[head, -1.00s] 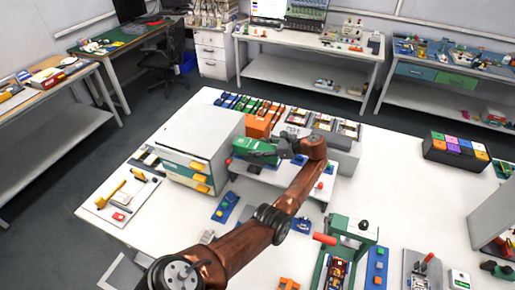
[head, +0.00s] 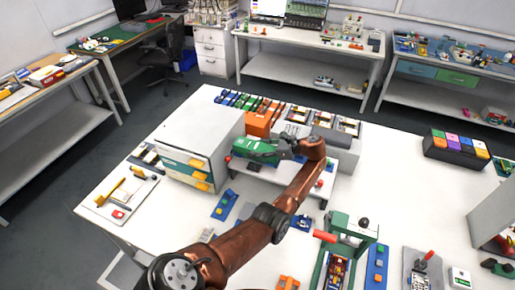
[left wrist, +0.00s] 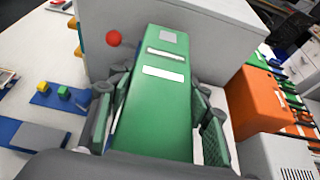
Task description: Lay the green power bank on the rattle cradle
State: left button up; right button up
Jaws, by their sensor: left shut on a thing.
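The green power bank (head: 254,150) is a green box. It also shows in the left wrist view (left wrist: 160,95), with a white label and a grey square on its face. My left gripper (head: 277,152) is shut on it; the finger pads press its two sides in the left wrist view (left wrist: 155,125). A low white stand with red knobs (head: 268,176), which looks like the rattle cradle, is under the power bank in the head view. My gripper and arm hide part of the stand. I cannot tell whether the power bank touches it. My right gripper is not in view.
A white cabinet with yellow handles (head: 196,150) stands close to the left of the power bank. An orange box (head: 259,122) is just behind it. A green press with a red handle (head: 345,240) stands at the front right. The table right of the stand is largely clear.

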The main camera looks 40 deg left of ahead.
pick_arm(q)
jog(key=shift+f, duration=0.25)
jog(key=o, duration=1.3)
jog(key=shift+o, duration=1.2)
jog(key=shift+f, duration=0.1)
jog(key=v, duration=1.2)
